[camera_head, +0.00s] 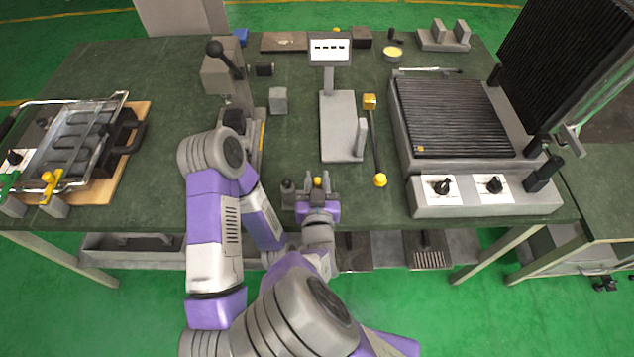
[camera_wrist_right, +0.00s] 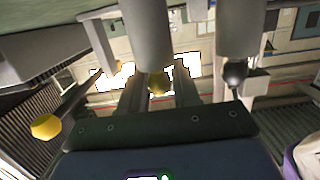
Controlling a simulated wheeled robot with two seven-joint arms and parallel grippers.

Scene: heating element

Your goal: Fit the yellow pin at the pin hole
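A yellow knob, which looks like the yellow pin (camera_head: 318,182), shows upright at the near edge of the table; in the right wrist view (camera_wrist_right: 158,83) it shows at the end of a grey cylinder (camera_wrist_right: 148,35). My right gripper (camera_head: 318,191) is around it, one finger on each side. The fingers look apart, with small gaps beside the knob. A similar grey post with a black knob (camera_head: 288,186) stands just left; it also shows in the right wrist view (camera_wrist_right: 236,73). My left arm folds back at the left; its gripper is not visible. I cannot make out the pin hole.
A yellow-ended rod (camera_head: 380,180) lies right of my gripper. A grey stand with a display (camera_head: 340,120) is behind it. A grill-like unit (camera_head: 460,195) fills the right. A wooden board (camera_head: 112,180) with a metal fixture and yellow handle (camera_head: 48,178) is at the left.

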